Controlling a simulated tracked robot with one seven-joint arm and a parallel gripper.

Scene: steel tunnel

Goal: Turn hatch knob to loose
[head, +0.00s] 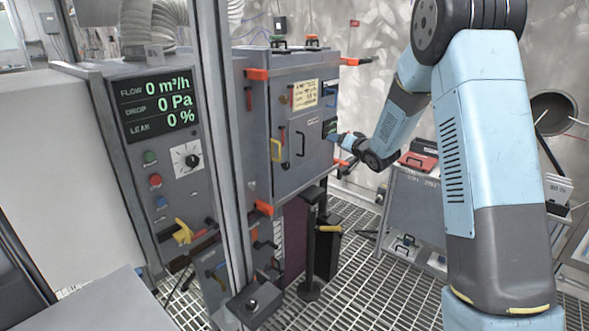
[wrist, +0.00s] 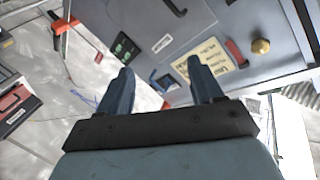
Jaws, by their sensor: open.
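A grey steel cabinet (head: 306,128) with a hatch door and orange corner clamps stands in the middle of the head view. In the wrist view a round brass knob (wrist: 261,46) sits on the grey panel at upper right, beside a red handle (wrist: 236,53) and a yellowish label (wrist: 209,62). I cannot tell whether the knob is tight or loose. My gripper (wrist: 160,70) is open and empty, its two fingers apart, with the knob outside them to the right. In the head view my gripper (head: 343,138) is at the cabinet's right side; its contact there is unclear.
A grey cart (head: 408,215) with a red case (head: 418,161) stands behind my arm. Metal grating (head: 345,285) covers the floor. A round wall opening (head: 553,113) is at right.

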